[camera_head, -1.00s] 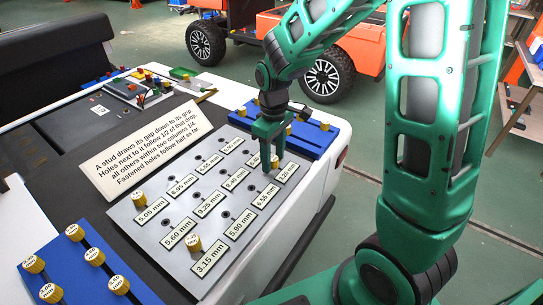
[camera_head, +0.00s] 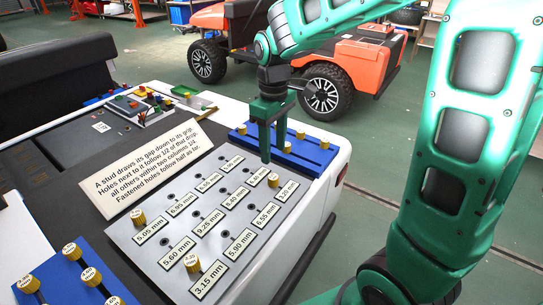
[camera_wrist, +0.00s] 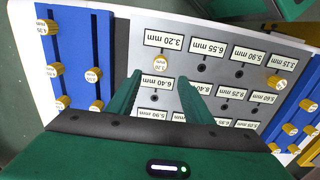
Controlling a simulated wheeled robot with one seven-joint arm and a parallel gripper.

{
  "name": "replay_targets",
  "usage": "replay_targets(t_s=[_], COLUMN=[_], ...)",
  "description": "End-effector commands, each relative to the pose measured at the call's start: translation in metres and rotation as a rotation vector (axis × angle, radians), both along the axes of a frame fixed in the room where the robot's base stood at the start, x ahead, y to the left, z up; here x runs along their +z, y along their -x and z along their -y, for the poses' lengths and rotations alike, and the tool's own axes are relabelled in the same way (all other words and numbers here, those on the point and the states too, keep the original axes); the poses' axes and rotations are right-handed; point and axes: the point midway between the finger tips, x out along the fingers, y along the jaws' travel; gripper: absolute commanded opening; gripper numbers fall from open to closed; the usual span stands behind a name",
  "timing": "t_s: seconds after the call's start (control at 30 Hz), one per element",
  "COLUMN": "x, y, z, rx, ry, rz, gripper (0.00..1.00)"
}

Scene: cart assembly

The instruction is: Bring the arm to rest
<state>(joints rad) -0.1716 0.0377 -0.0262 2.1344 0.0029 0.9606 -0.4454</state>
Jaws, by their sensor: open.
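My gripper (camera_head: 272,152) is open and empty, pointing down above the far end of the grey plate (camera_head: 122,231). A gold stud (camera_head: 273,181) stands in the plate beside the 3.20 mm label, below my fingers. In the wrist view this stud (camera_wrist: 159,63) shows beyond and between my spread fingertips (camera_wrist: 157,80), apart from them. A second gold stud (camera_head: 139,218) stands by the 5.05 mm label and a third (camera_head: 192,263) by the 3.15 mm label. Other holes in the plate look empty.
A blue rack (camera_head: 310,150) with gold studs lies just behind the plate. Another blue rack (camera_head: 62,268) with studs is at the front left. A white instruction sign (camera_head: 150,165) lies beside the plate. An orange vehicle (camera_head: 345,65) stands behind; green floor is open to the right.

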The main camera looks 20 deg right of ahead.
Motion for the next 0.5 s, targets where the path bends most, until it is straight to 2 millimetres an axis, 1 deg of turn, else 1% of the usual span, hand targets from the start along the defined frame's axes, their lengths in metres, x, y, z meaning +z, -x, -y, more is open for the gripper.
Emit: replay_targets(t_s=[0.37,0.43,0.47,0.5], x=[0.003,0.005,0.007,0.009], y=[0.001,0.006,0.009,0.017], z=[0.002,0.01,0.016,0.026], rx=[-0.006,-0.036,-0.058,-0.097], ry=[0.001,0.003,0.004,0.008], rz=[0.001,0.002,0.004,0.004], gripper=[0.46,0.46,0.46,0.46])
